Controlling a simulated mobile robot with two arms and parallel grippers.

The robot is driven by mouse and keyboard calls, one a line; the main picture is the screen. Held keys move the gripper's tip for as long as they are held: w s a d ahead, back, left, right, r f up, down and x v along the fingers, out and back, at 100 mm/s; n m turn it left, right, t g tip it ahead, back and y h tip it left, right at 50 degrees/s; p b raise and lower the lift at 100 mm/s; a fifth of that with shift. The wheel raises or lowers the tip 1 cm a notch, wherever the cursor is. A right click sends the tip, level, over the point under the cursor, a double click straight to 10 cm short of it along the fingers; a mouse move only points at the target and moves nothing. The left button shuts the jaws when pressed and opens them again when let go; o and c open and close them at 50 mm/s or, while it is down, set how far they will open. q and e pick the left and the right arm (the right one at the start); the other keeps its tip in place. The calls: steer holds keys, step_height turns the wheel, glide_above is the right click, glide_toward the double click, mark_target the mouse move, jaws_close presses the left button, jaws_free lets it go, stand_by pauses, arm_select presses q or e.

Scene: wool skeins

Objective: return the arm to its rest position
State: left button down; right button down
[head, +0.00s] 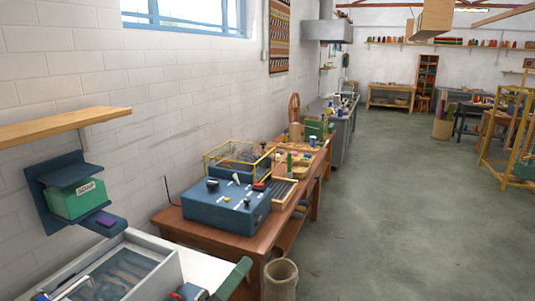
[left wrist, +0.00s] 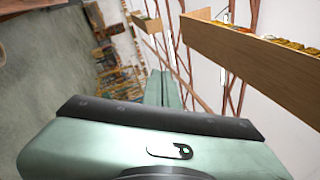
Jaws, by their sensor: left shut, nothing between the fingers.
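My left gripper is green. The dark bar and pale green body of the gripper fill the lower part of that view. My right gripper is in neither view.
A wooden table (head: 170,221) along the wall holds a blue box (head: 215,207) with knobs. A woven bin (head: 281,278) stands before it. A grey tray (head: 165,285) is lower left, under a blue shelf with a green soap box (head: 78,200). Floor (head: 390,220) at right is clear.

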arm_select(q)
steer(key=s+a+f+n+g+y, duration=0.35)
steer(key=a+f+n+y, duration=0.35)
steer(key=f+n, duration=0.3)
steer(key=s+a+f+n+g+y, duration=0.2)
steer(key=s+a+f+n+y, duration=0.2)
steer(key=a+f+n+y, duration=0.5)
steer(key=s+f+n+g+h, duration=0.2)
steer(key=s+f+n+g, duration=0.25)
steer(key=s, duration=0.55)
steer(key=s+f+n+g+h, duration=0.2)
steer(key=s+f+n+g, duration=0.25)
steer(key=s, duration=0.55)
step_height(320, 180, down, 27)
steer(key=d+b, duration=0.1)
steer(key=s+a+f+g+b, duration=0.1)
steer(key=s+a+f+g, duration=0.1)
steer(key=s+f, duration=1.5)
steer(key=shift+s+a+f, duration=0.25)
steer(key=shift+s+a, duration=0.15)
steer(key=shift+a, duration=0.15)
